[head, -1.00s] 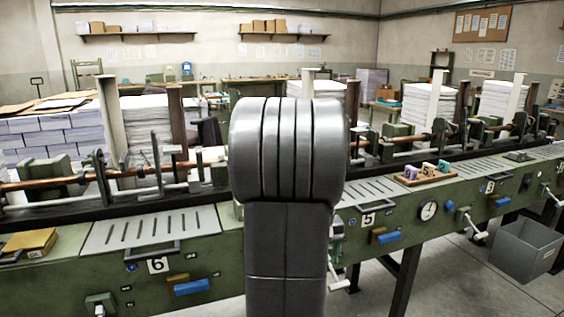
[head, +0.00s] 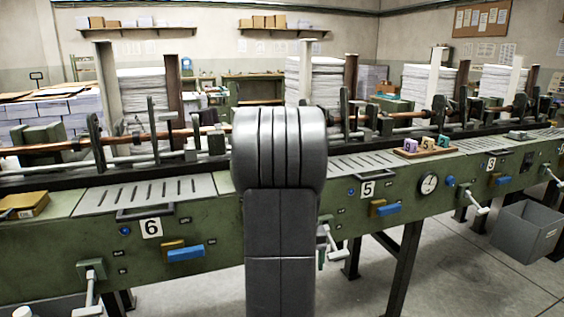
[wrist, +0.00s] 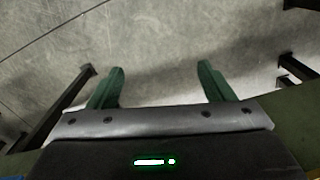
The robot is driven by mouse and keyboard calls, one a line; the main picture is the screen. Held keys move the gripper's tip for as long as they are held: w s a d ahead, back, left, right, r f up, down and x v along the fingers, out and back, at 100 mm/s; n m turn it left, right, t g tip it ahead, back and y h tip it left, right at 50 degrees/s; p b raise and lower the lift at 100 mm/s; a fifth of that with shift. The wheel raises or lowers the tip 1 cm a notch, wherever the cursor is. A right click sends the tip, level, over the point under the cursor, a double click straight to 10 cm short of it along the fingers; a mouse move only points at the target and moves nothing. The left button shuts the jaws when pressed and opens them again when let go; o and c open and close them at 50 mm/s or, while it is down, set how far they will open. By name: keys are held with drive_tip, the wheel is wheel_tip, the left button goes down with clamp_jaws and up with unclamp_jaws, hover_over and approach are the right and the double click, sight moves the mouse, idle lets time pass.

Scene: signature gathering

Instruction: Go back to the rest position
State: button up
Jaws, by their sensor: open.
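My gripper (wrist: 160,82) shows in the wrist view with its two green fingers spread apart and nothing between them. Bare grey concrete floor (wrist: 165,45) lies beyond the fingers. In the head view my own grey arm stands upright in the middle and covers part of the machine; the gripper itself does not show there.
A long green gathering machine (head: 215,225) with numbered stations runs across the head view. A wooden tray (head: 425,150) with small coloured blocks sits on it. A grey bin (head: 527,230) stands on the floor at right. Dark machine legs (wrist: 70,92) flank the gripper.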

wheel_tip(320, 180, down, 7)
drive_tip(key=w+a+b, duration=0.1)
drive_tip(key=b, duration=0.3)
drive_tip(key=shift+a, duration=0.3)
